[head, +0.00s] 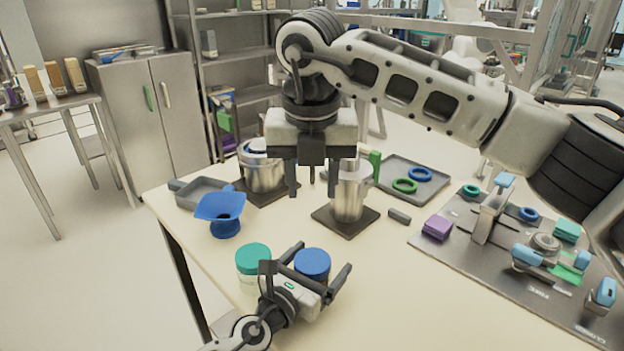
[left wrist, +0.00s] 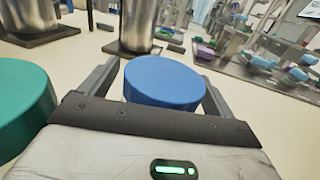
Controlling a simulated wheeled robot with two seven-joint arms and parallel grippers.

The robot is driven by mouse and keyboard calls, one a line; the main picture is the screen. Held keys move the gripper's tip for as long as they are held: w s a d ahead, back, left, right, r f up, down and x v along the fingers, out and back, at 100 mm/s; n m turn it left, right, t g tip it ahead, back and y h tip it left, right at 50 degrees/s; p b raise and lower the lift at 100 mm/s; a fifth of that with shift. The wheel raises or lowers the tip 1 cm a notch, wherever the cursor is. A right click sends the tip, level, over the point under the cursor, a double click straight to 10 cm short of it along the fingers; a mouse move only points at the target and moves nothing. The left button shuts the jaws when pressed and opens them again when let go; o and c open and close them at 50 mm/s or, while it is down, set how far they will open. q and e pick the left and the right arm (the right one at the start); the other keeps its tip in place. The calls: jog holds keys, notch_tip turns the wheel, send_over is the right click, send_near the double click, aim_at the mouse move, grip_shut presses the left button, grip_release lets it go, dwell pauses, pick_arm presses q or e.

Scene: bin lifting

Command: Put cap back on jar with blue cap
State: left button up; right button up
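A blue cap (head: 313,262) shows near the front of the table, and its top fills the middle of the left wrist view (left wrist: 163,82). The jar body under it is hidden, so I cannot tell how the cap is seated. My left gripper (head: 322,256) is low at the table, its open fingers on either side of the blue cap. Contact with it is not clear. A jar with a teal cap (head: 253,258) stands just left of it. My right gripper (head: 312,190) hangs open and empty, pointing down above the table, between two metal vessels.
A blue funnel (head: 222,211) and grey tray (head: 198,193) are at the left edge. Metal vessels (head: 263,172) (head: 348,196) stand on dark bases. A tray with rings (head: 404,165) is behind; a fixture board (head: 470,250) lies right. The front middle table is clear.

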aim_at(317, 260)
pick_arm(q)
notch_tip(317, 260, up, 3)
jog(key=p, duration=0.2)
jog(key=shift+r+p, duration=0.2)
jog(key=shift+p, duration=0.1)
jog(key=shift+s+r+b, duration=0.1)
jog(key=shift+s+b, duration=0.05)
jog(key=shift+b, duration=0.2)
jog(key=shift+s+r+b, duration=0.35)
jog(key=shift+s+r, duration=0.25)
jog(key=s+r, duration=0.8)
jog(key=s, duration=0.4)
jog(key=shift+s+a+p, duration=0.15)
jog(key=shift+s+p, duration=0.1)
jog(key=shift+p, duration=0.2)
